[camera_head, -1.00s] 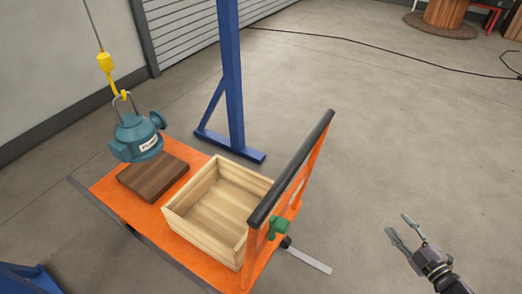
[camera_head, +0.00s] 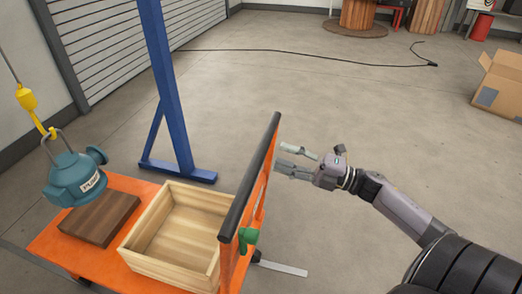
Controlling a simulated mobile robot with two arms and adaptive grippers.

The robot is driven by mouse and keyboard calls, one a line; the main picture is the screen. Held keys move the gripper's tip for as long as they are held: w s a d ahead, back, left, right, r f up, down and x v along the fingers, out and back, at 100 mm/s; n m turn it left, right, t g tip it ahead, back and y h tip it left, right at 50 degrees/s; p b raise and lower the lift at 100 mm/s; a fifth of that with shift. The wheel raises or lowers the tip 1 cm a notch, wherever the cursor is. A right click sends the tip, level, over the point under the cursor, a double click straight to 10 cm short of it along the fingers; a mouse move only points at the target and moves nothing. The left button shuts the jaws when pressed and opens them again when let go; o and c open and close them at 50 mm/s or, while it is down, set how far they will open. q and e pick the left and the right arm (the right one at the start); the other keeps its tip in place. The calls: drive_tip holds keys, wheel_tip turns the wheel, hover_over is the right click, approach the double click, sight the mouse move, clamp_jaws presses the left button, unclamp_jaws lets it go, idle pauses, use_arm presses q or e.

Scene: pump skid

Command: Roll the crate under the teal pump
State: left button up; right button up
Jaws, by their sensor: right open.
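The teal pump (camera_head: 76,179) hangs from a yellow hook (camera_head: 29,101) at the left, over a dark wooden block (camera_head: 100,218) on the orange cart (camera_head: 60,240). The open wooden crate (camera_head: 158,268) sits on the same cart, right of the block, and looks empty. The cart's upright handle (camera_head: 250,175) has a black top bar and stands at the crate's right side. My right gripper (camera_head: 285,160) is open and empty, just right of the handle, with its fingers pointing left toward the bar. I cannot tell whether it touches. My left gripper is not in view.
A blue gantry post (camera_head: 165,90) with a floor foot stands behind the cart. A green part (camera_head: 247,238) sits on the handle frame. A cardboard box (camera_head: 500,82) and a cable reel (camera_head: 358,15) are far right. The floor between is mostly clear.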

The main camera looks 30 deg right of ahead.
sight(262, 149)
drive_tip(key=x, duration=0.7)
drive_tip(key=shift+c, duration=0.5)
clamp_jaws()
idle(0.3)
